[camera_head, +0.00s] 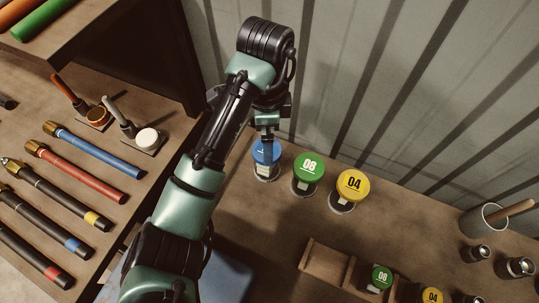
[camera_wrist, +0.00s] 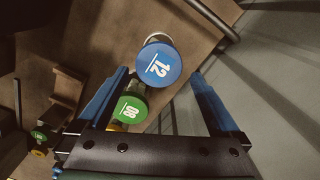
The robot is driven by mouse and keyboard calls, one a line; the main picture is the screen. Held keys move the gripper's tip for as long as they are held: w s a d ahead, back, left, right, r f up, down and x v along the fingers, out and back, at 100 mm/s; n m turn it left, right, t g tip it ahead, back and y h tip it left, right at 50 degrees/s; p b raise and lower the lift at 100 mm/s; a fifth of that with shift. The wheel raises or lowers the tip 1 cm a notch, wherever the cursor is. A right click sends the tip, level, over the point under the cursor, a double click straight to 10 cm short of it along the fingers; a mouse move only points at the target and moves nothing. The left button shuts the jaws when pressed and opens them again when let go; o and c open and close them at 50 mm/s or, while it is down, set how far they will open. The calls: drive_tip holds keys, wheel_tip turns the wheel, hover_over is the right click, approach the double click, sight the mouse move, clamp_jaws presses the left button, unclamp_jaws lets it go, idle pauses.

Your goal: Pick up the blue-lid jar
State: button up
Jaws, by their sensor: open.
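The blue-lid jar (camera_head: 267,156) stands upright on the workbench, at the left end of a row of jars. My gripper (camera_head: 267,134) is directly above or just behind its lid in the head view and partly covers it. My gripper (camera_wrist: 160,85) is open and empty. I cannot tell how far the fingertips are from the lid.
A green-lid jar (camera_head: 308,168) marked 08 stands close to the right of the blue one, then a yellow-lid jar (camera_head: 352,184) marked 04. A wooden rack (camera_head: 325,261) is nearer the front. A corrugated wall (camera_head: 400,80) rises behind.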

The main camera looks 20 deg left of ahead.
drive_tip(key=f, duration=0.3)
drive_tip(key=shift+s+b, duration=0.2)
drive_tip(key=shift+b, duration=0.1)
drive_tip(key=shift+w+f, duration=0.1)
drive_tip(key=shift+f, duration=0.65)
drive_tip(key=shift+a+f+p, duration=0.1)
drive_tip(key=shift+f+p, duration=0.5)
drive_tip(key=shift+f, duration=2)
drive_tip(key=c, duration=1.4)
